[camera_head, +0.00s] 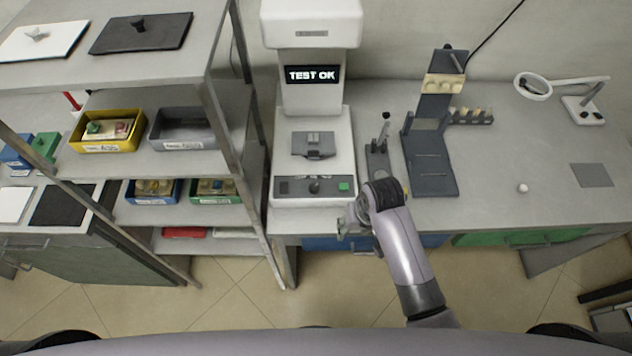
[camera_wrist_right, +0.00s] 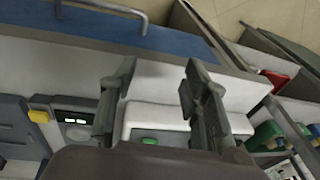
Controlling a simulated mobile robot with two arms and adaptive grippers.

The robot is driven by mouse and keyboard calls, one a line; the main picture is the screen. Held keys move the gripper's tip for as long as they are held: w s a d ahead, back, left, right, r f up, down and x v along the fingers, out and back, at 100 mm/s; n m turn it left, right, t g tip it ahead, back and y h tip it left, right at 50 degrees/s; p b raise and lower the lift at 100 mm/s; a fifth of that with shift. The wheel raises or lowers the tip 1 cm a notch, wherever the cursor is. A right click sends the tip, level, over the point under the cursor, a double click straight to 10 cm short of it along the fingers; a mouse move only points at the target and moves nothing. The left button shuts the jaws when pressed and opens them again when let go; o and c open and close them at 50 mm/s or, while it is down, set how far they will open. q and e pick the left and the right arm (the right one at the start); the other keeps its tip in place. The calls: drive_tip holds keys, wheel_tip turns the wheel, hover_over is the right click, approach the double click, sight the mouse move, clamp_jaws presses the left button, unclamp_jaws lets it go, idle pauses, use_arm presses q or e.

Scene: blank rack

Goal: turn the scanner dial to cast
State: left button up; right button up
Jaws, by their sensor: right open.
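The scanner (camera_head: 317,117) is a tall white machine with a screen (camera_head: 312,75) that reads TEST OK. Its dark front panel holds a small black dial (camera_head: 314,187) and a green button (camera_head: 343,187). The dial's setting is too small to read. My right gripper (camera_head: 352,218) is in front of the scanner's lower right corner, to the right of the dial and apart from it. In the right wrist view my right gripper (camera_wrist_right: 158,90) is open and empty. The scanner's white base (camera_wrist_right: 160,117) and green button (camera_wrist_right: 149,141) show between its fingers; the dial is not visible there. My left gripper is not in view.
A metal shelf (camera_head: 215,95) with coloured bins stands left of the scanner. A small stand (camera_head: 377,160) and a dark fixture (camera_head: 430,150) are right of it on the bench (camera_head: 500,190). A blue drawer (camera_wrist_right: 175,35) lies below the bench edge.

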approach(314, 187)
drive_tip(key=s+d+f, duration=0.3)
drive_tip(key=w+a+r+g+h+p, duration=0.1)
drive_tip(key=w+a+r, duration=0.1)
drive_tip(key=r, duration=0.4)
drive_tip(key=w+a+r, duration=0.2)
drive_tip(key=r, duration=0.4)
use_arm(q)
drive_tip(key=shift+b, duration=0.55)
use_arm(e)
drive_tip(key=shift+m, duration=0.3)
wheel_tip(314, 187, down, 17)
drive_tip(key=shift+w+a+f, duration=0.1)
drive_tip(key=shift+w+f, duration=0.05)
drive_tip(key=shift+f, duration=0.1)
drive_tip(key=shift+c, duration=0.4)
clamp_jaws()
